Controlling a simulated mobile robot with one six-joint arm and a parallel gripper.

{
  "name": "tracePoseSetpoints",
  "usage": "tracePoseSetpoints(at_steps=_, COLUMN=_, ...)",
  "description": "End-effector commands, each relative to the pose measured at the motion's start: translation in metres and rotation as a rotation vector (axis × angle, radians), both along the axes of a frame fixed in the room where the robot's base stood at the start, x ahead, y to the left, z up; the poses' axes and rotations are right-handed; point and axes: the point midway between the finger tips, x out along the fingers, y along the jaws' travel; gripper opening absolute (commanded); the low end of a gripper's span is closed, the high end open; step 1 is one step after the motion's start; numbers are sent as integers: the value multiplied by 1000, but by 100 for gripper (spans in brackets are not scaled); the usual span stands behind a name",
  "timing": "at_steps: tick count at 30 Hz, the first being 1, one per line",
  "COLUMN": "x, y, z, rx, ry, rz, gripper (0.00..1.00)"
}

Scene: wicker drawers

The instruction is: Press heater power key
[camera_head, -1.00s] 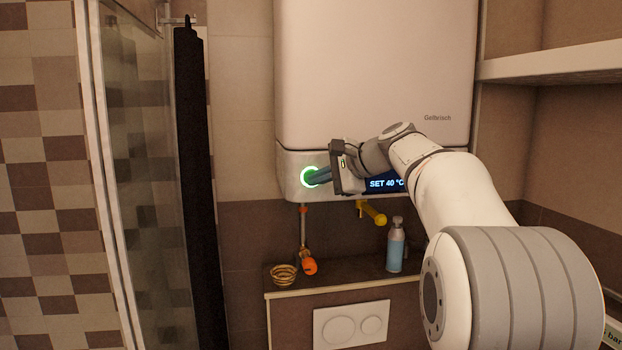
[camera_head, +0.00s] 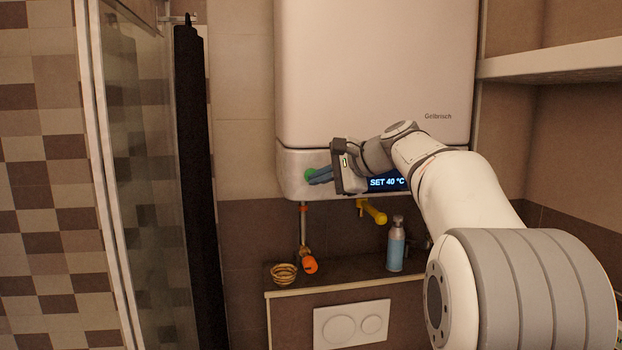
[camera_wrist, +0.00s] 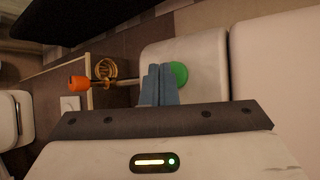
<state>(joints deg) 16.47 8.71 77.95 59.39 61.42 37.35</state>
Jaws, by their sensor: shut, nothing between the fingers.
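The white wall heater (camera_head: 375,75) has a lower panel with a display (camera_head: 387,183) reading "SET 40 °C". Its round green power key (camera_head: 309,174) is at the left of the panel, with no bright ring around it. My gripper (camera_head: 318,176) is shut and empty, its blue fingertips at the key and covering part of it. In the wrist view the fingers (camera_wrist: 160,72) are together, and the green key (camera_wrist: 179,74) shows just beside their tips. Whether they touch it I cannot tell.
Below the heater are a yellow-handled valve (camera_head: 373,212) and an orange knob (camera_head: 310,264). A glass shower panel (camera_head: 140,180) stands left, a shelf (camera_head: 550,60) right.

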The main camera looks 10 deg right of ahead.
Motion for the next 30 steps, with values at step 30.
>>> tracePoseSetpoints(at_steps=30, x=-60, y=0, z=0, rx=0, ry=0, rz=0, gripper=0)
